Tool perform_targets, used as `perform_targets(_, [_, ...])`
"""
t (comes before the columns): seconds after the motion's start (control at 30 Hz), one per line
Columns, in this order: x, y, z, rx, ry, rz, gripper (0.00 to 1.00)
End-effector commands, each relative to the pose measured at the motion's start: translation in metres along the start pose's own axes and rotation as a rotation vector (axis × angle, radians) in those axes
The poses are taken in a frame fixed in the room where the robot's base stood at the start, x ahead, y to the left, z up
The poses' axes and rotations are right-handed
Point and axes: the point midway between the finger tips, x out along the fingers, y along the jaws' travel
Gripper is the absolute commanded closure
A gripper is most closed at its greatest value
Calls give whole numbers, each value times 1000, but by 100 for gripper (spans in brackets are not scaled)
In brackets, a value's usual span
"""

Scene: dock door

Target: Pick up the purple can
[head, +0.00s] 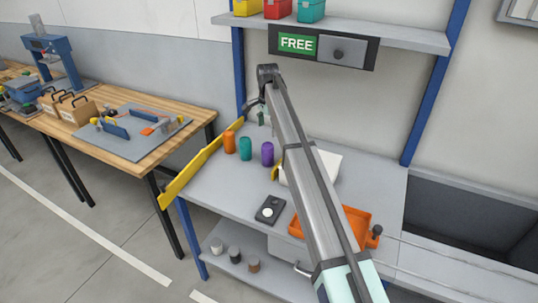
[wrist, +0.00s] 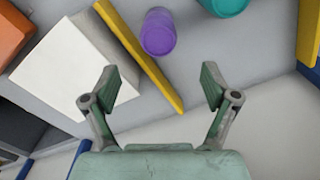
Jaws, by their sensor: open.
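The purple can (head: 267,153) stands upright on the grey bench (head: 225,180), at the right end of a row with a teal can (head: 245,148) and an orange can (head: 230,142). In the wrist view the purple can (wrist: 158,33) is at the top centre, beyond my fingertips and roughly in line with the gap between them. My gripper (wrist: 160,88) is open and empty, with its fingers spread wide. In the head view my arm hides most of the gripper. The teal can also shows at the top edge of the wrist view (wrist: 223,6).
A yellow strip (wrist: 140,55) stands between the purple can and a white box (wrist: 85,72). A yellow rail (head: 200,165) edges the bench's left side. An orange tray (head: 355,222) and a dark pad (head: 270,209) are nearer the front. A shelf (head: 400,37) is above.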

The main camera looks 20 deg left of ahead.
Motion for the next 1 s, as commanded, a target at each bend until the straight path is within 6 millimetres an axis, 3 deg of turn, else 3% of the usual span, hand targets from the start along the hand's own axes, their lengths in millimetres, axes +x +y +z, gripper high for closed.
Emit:
perform_targets(0.3, [60,1,1,-2,-2,1,14])
perform_targets(0.47, [78,0,1,-2,-1,0,14])
perform_targets(0.77, [92,1,2,-3,-1,0,14])
perform_targets(1.0, [125,3,3,-3,-2,1,14])
